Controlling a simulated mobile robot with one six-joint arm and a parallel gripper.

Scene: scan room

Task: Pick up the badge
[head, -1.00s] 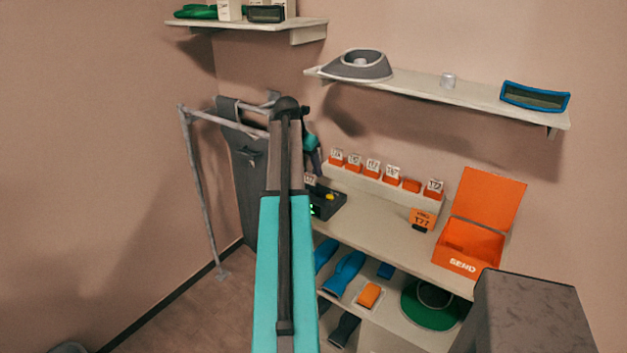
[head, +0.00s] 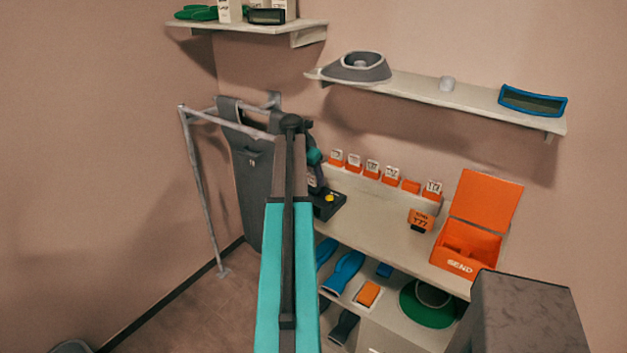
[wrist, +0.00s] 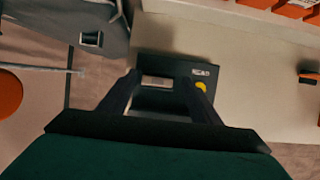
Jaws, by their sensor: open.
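My gripper (wrist: 164,81) is open in the wrist view, its two dark fingers spread over a black reader box (wrist: 178,68) marked "READ", with a yellow button beside the right finger. A small pale rectangular patch (wrist: 155,82) shows between the fingertips near the left one. It may be the badge, but it is too small and dim to be sure. I cannot tell whether either finger touches it. In the head view the reader box (head: 328,204) stands at the left end of the counter, partly hidden by my arm. No badge is clear there.
A row of orange numbered blocks (head: 372,167) lines the counter's back. An orange "SEND" box (head: 466,246) and an orange tag (head: 421,220) stand to the right. A grey apron (head: 250,180) hangs on a rail at left. The counter's middle (head: 375,213) is clear.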

